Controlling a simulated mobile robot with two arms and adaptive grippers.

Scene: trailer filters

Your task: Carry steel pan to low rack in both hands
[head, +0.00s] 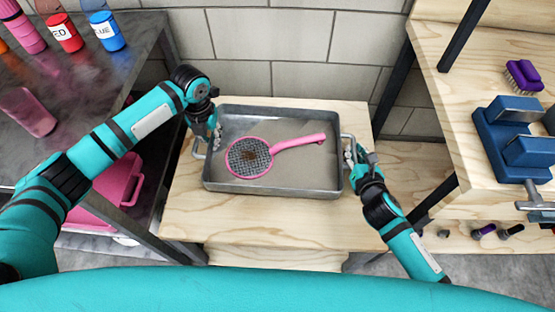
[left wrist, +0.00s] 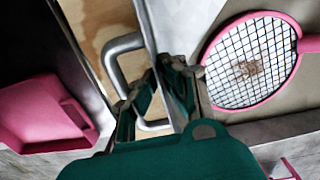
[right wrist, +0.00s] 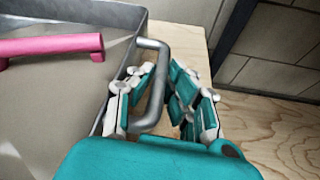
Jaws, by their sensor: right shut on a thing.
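The steel pan (head: 275,187) is a grey rectangular tray on a light wooden stand, with a pink round mesh filter (head: 250,157) lying in it. My right gripper (head: 360,158) is shut on the pan's right handle (right wrist: 155,90), which passes between its fingers in the right wrist view (right wrist: 160,85). My left gripper (head: 214,126) is at the pan's left handle (head: 198,150). In the left wrist view (left wrist: 156,80), its fingers overlap the handle and lie close to the pan wall; their grip is unclear. I cannot tell which shelf is the low rack.
A dark metal bench (head: 75,60) with bottles stands at left, a pink bin (head: 120,180) on the shelf below it. A wooden bench with a blue vise (head: 515,140) and purple brush (head: 523,76) stands at right. A grey block wall (head: 290,50) is close behind the pan.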

